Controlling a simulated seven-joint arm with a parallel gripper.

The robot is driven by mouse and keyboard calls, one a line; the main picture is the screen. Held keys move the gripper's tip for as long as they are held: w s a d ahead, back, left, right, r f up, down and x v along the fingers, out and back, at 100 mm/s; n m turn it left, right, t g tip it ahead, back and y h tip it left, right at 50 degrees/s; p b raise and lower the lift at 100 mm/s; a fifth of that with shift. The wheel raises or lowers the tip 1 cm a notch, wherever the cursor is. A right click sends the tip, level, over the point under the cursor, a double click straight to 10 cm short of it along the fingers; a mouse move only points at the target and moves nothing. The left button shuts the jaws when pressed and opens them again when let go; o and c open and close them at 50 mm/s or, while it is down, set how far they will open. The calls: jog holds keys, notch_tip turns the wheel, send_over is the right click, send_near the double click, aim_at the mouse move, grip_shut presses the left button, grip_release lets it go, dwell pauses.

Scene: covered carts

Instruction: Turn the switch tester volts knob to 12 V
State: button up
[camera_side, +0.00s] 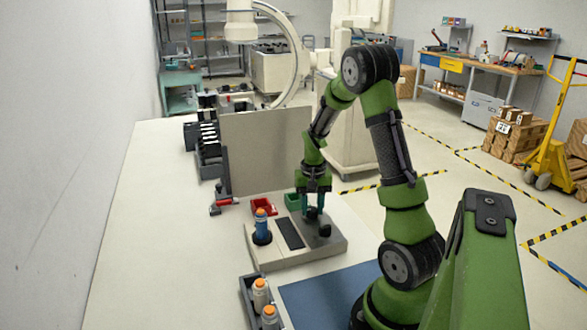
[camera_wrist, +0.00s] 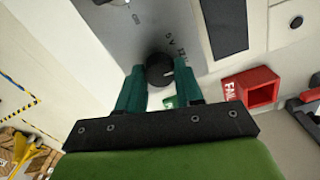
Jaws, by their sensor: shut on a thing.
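The volts knob (camera_wrist: 158,68) is a round black knob on a grey panel (camera_wrist: 150,25) in the wrist view, with a small white mark on its right side. Printing beside it reads about "5 V" and "12"; part is hidden by a finger, so I cannot tell exactly which value the mark meets. My gripper (camera_wrist: 161,76) has its two teal fingers on either side of the knob, shut on it. In the side view my gripper (camera_side: 313,207) points down at the right part of the tester panel (camera_side: 285,258); the fingers partly hide the knob there.
On the bench, a blue and orange bottle (camera_side: 262,226) stands left of the pad. A green bin (camera_side: 292,202) is close behind. An upright grey panel (camera_side: 262,150) stands farther back.

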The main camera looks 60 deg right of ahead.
aim_at(312, 209)
jog(key=shift+r+n, duration=0.1)
jog(key=shift+n, duration=0.3)
jog(key=o, duration=1)
jog(key=shift+o, duration=0.2)
notch_tip(312, 209, up, 17)
jog(key=shift+d, duration=0.15)
jog(key=s+a+r+n+t+y, duration=0.1)
jog(key=s+a+n+t, duration=0.1)
jog(key=a, duration=1.2)
jog(key=s+a+r+n+t+y, duration=0.1)
jog(key=a+n+t, duration=0.4)
jog(key=a, duration=1)
jog(key=shift+s+r, duration=0.4)
jog(key=shift+s, duration=0.25)
